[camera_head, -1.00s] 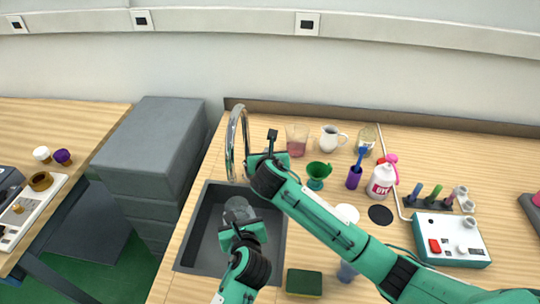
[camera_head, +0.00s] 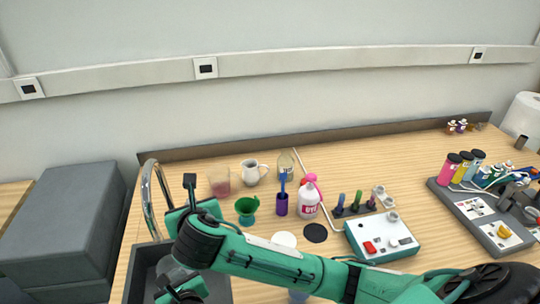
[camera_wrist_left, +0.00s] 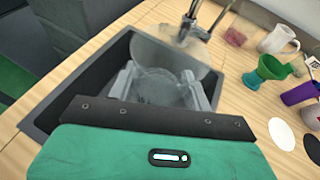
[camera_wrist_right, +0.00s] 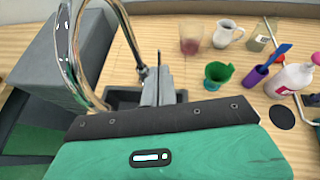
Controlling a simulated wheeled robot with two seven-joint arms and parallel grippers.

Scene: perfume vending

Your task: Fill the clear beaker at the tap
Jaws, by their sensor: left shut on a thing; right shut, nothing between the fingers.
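The clear beaker (camera_wrist_left: 165,72) is between my left gripper's fingers (camera_wrist_left: 165,88), over the dark sink in the left wrist view. In the head view the beaker (camera_head: 170,268) shows only partly, at the lower left. My left gripper (camera_head: 182,288) is shut on it. The curved chrome tap (camera_head: 148,190) rises at the sink's back; it also shows in the right wrist view (camera_wrist_right: 72,50). My right gripper (camera_wrist_right: 155,85) is shut and empty beside the tap. Whether water runs or the beaker holds any, I cannot tell.
The grey sink (camera_head: 142,262) is cut into the wooden counter. Right of the tap stand a glass with pink liquid (camera_head: 220,182), a white mug (camera_head: 252,172), a green funnel cup (camera_head: 247,210), a purple holder (camera_head: 282,205) and a white bottle (camera_head: 307,205). My right arm crosses the counter's front.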

